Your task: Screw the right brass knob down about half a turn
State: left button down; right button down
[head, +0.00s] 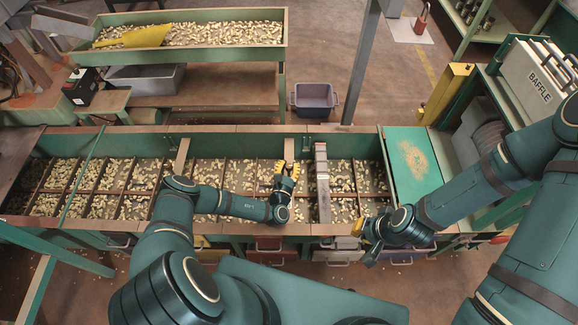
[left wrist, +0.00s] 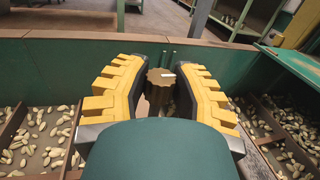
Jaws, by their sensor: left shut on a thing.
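My left gripper (head: 286,172) reaches over the long green trough (head: 120,143), close to its far wall. In the left wrist view its two yellow-padded fingers (left wrist: 160,85) stand on either side of the brass knob (left wrist: 159,76), gripping it. The knob has a scalloped edge and a small white mark on top. In the head view the gripper hides the knob. My right gripper (head: 366,241) hangs at the trough's front edge, away from the knob. The gap between its fingers is unclear.
Nuts fill the trough's divided compartments. A grey upright divider (head: 322,180) stands just right of my left gripper. A green board (head: 412,165) covers the right end. Coloured drawers (head: 338,250) sit below the front. A purple bin (head: 314,99) stands on the floor behind.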

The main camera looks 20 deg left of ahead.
pick_arm(q)
jog(key=shift+m+h, duration=0.3)
jog(key=shift+h, duration=0.1)
jog(key=c, duration=0.7)
grip_release()
jog(key=shift+c, duration=0.2)
jog(key=shift+s, duration=0.15)
jog(key=s, duration=0.7)
jog(key=shift+s, duration=0.15)
